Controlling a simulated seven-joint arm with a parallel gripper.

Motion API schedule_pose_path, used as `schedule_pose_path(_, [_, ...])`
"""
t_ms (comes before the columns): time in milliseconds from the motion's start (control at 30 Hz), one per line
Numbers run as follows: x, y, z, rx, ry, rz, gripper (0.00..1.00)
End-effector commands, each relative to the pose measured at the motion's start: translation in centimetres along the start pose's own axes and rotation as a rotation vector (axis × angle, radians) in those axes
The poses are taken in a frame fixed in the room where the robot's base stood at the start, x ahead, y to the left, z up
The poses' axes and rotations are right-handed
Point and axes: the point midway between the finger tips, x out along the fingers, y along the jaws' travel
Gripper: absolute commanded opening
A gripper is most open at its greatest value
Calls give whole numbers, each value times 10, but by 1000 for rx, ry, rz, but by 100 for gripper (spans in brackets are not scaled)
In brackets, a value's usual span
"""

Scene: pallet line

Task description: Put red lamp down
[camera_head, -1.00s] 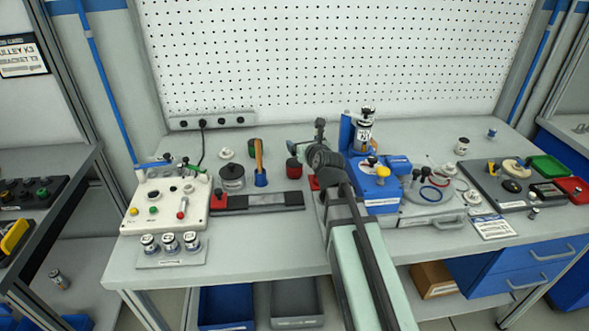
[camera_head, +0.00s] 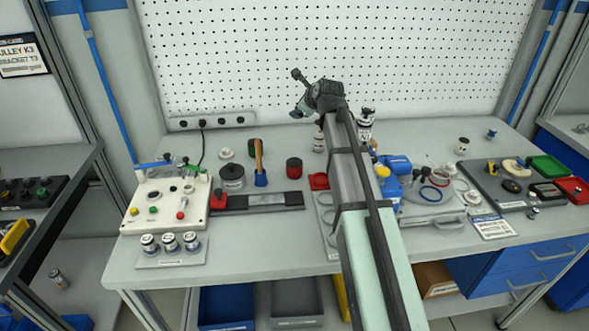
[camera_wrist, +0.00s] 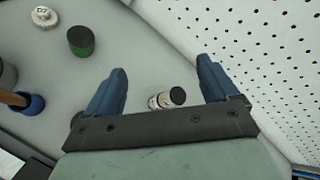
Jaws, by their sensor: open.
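A red cylinder with a dark top (camera_head: 293,168), which looks like the red lamp, stands upright on the bench behind the grey strip. I cannot pick it out in the wrist view. My gripper (camera_head: 299,92) is raised well above the back of the bench, near the pegboard, apart from the red cylinder. In the wrist view its two blue fingers (camera_wrist: 162,82) are spread wide with nothing held. A white and black cylinder (camera_wrist: 166,98) shows beyond and between them, on the bench below.
A green and black cylinder (camera_head: 253,146), a dark round pot (camera_head: 232,177) and an orange-handled tool (camera_head: 259,160) stand left of the red cylinder. A white control box (camera_head: 165,205) is farther left. Blue equipment (camera_head: 390,185) is right of my arm. The pegboard (camera_head: 340,50) closes the back.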

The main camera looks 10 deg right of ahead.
Motion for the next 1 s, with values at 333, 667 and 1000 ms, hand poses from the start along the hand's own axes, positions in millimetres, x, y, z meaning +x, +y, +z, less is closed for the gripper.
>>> schedule_pose_path(333, [8,12,-8,-665,60,237,87])
schedule_pose_path(667, [3,36,-25,-1272,-27,485,87])
schedule_pose_path(1000, [-15,61,-42,-1858,-278,704,87])
